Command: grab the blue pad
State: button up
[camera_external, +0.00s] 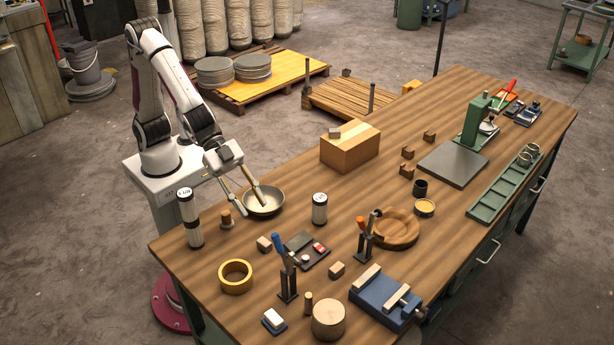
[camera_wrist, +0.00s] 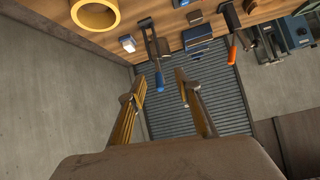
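A small blue pad (camera_external: 277,328) with a white top lies near the front edge of the table. It looks like the small white and blue piece (camera_wrist: 128,47) in the wrist view, up and left of my fingers. My gripper (camera_external: 253,209) is open and empty, fingers spread, with one finger over the metal bowl (camera_external: 274,209) and the other to its left. Contact with the bowl cannot be told. The pad is well away from the gripper, towards the front.
A yellow tape ring (camera_external: 236,289), a blue-handled tool on a stand (camera_external: 287,285) and a round wooden block (camera_external: 328,321) surround the pad. A white cylinder (camera_external: 189,218) stands left of my gripper. A blue vise (camera_external: 372,303) sits further right.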

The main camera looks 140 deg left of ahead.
jog(key=w+d+f+m+t+h, duration=0.1)
jog(key=w+d+f+h, duration=0.1)
jog(key=w+d+f, duration=0.5)
jog(key=m+h, duration=0.1)
jog(key=h, duration=0.1)
send_near(273, 316)
jog(key=shift+r+t, duration=0.15)
jog(key=shift+t, duration=0.25)
jog(key=shift+f+m+h, duration=0.3)
jog(key=shift+f+m, duration=0.1)
jog(key=shift+f, duration=0.2)
jog(key=shift+x, duration=1.2)
jog(key=shift+w, duration=0.15)
jog(key=shift+x, duration=2.5)
jog(key=c, duration=0.9)
